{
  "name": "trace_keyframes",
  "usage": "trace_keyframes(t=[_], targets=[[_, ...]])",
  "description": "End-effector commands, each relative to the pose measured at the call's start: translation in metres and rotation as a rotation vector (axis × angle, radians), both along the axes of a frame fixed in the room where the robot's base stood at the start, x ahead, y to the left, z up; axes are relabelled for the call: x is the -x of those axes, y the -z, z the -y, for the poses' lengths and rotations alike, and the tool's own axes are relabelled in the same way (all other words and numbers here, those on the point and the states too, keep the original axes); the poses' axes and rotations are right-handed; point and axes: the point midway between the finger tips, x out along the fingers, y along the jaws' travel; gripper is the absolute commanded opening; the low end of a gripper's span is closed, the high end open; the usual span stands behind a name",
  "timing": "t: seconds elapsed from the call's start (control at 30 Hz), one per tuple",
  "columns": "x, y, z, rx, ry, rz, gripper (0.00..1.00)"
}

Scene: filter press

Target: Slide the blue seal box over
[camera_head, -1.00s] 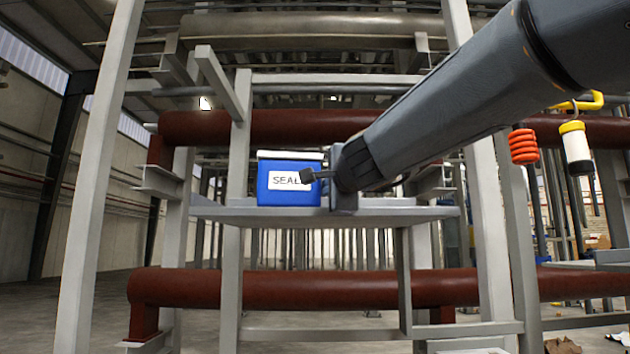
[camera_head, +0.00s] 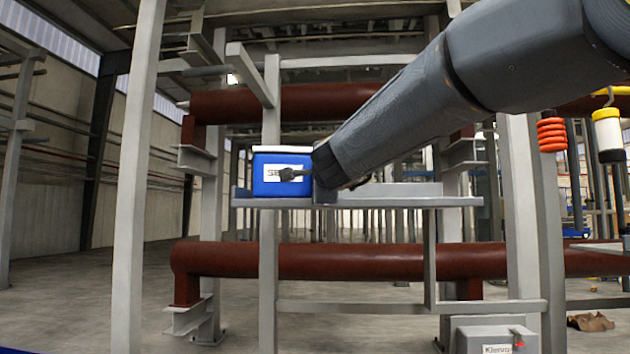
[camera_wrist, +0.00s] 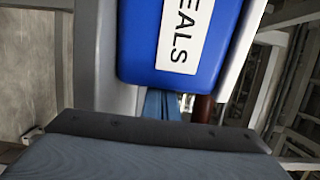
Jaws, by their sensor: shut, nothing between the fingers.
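The blue seal box (camera_head: 270,183) has a white lid and a white label. It stands upright on the grey shelf (camera_head: 400,202), close to the shelf's left end. In the wrist view the box (camera_wrist: 150,40) fills the upper middle, with the label letters "EALS" turned sideways. My gripper (camera_wrist: 150,125) shows as a dark bar across the lower wrist view, shut with nothing in it. In the head view my arm reaches in from the upper right and ends at the box's right side. I cannot tell whether the gripper touches the box.
A grey upright (camera_head: 271,110) rises behind the box. Red-brown pipes run above and below the shelf; the lower pipe (camera_head: 330,260) is clear of the arm. The shelf right of my arm is bare. An orange coil (camera_head: 551,135) and a white-yellow cylinder (camera_head: 608,135) hang at right.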

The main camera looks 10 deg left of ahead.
Motion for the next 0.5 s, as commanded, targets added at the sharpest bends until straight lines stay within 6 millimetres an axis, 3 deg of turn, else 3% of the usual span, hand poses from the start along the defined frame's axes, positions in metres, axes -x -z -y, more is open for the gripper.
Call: trace_keyframes(t=[0.17, 0.3, 0.5], targets=[[-0.001, 0.001, 0.015, -0.002, 0.000, 0.001, 0.00], [-0.005, 0.002, 0.043, -0.001, 0.003, 0.003, 0.00], [0.036, -0.001, 0.054, -0.002, -0.003, 0.002, 0.00]])
